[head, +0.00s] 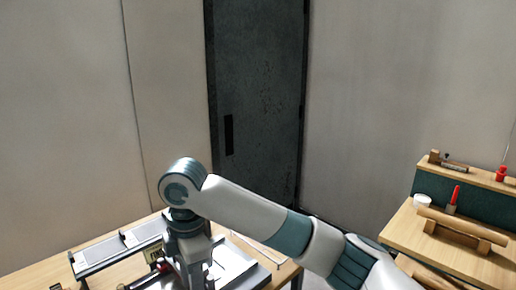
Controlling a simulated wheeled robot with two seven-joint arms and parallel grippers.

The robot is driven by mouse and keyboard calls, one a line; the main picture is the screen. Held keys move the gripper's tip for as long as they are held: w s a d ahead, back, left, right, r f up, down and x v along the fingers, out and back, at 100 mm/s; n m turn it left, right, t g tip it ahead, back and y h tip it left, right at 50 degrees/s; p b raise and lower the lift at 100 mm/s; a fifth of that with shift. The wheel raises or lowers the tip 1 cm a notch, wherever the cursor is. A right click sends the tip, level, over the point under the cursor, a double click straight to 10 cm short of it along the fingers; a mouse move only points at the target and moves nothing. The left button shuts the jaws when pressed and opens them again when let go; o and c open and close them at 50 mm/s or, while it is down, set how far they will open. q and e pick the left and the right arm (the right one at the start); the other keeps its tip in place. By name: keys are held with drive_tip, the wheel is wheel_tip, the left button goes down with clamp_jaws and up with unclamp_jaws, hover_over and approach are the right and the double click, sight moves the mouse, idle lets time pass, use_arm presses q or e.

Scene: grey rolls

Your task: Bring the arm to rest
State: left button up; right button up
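My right arm (255,212) comes in from the lower right of the head view, rises to a rounded joint and bends down at its end. My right gripper (197,278) points down over the wooden table at the bottom of the view. Its fingertips run to the lower edge of the picture, so I cannot tell whether it is open or shut, or whether it holds anything. My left gripper is not in view.
The wooden table (40,277) carries a grey framed device (117,250), a dark red-and-black item (150,276) and a pale flat panel (238,266). At right, a wooden bench (405,236) holds a roll (462,224), a white cup (422,200) and a red-handled tool (455,194). A dark door (257,100) stands behind.

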drive_tip(key=s+d+f+m+t+y, duration=0.1)
drive_tip(key=s+d+f+m+y, duration=0.2)
drive_tip(key=f, duration=0.4)
drive_tip(key=s+d+f+m+y, duration=0.1)
drive_tip(key=s+d+f+m, duration=0.1)
drive_tip(key=f+m, duration=0.45)
drive_tip(key=s+d+f+m+t+y, duration=0.1)
drive_tip(key=s+d+f+m+y, duration=0.15)
drive_tip(key=f, duration=0.55)
drive_tip(key=s+d+f+m+t+h, duration=0.1)
drive_tip(key=s+d+f+m+h, duration=0.2)
drive_tip(key=s+d, duration=0.55)
drive_tip(key=s+d+f+m+h, duration=0.2)
drive_tip(key=s+d+f+m, duration=0.25)
drive_tip(key=d, duration=0.65)
drive_tip(key=s+d+f+m+t+h, duration=0.1)
drive_tip(key=s+d+f+m+h, duration=0.2)
drive_tip(key=s+d, duration=0.5)
wheel_tip(320, 180, down, 30)
drive_tip(key=d+g+y+b, duration=0.1)
drive_tip(key=g, duration=0.1)
drive_tip(key=s+d+f+b, duration=0.1)
drive_tip(key=s+d+f, duration=0.2)
drive_tip(key=s+f, duration=1.5)
drive_tip(key=shift+d+f+g, duration=0.15)
drive_tip(key=shift+f+g, duration=0.1)
drive_tip(key=shift+g, duration=0.15)
